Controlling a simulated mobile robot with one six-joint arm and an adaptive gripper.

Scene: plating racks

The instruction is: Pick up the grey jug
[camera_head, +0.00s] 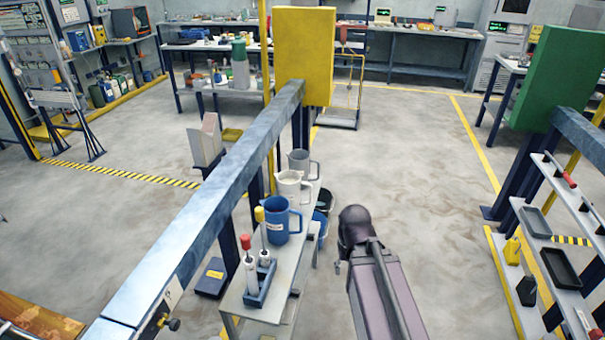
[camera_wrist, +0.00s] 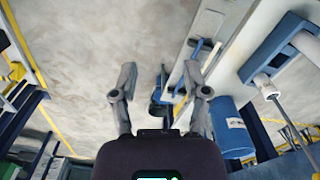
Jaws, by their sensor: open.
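The grey jug (camera_head: 302,161) stands upright at the far end of a narrow grey bench (camera_head: 312,195), with its handle to the right. A white jug (camera_head: 291,186) and a larger blue jug (camera_head: 277,219) stand nearer in the same row. My gripper (camera_wrist: 160,75) is open, its two fingers apart with nothing held between them. In the head view my arm is to the right of the bench, apart from the jugs. The blue jug (camera_wrist: 230,122) shows beside the right finger in the wrist view. I cannot make out the grey jug there.
A blue holder (camera_head: 260,285) with red and yellow-topped tools stands at the bench's near end. A long steel beam (camera_head: 215,205) with a yellow block (camera_head: 304,55) runs left of the jugs. Buckets (camera_head: 321,222) stand beside the bench. Open floor (camera_head: 425,165) lies to the right.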

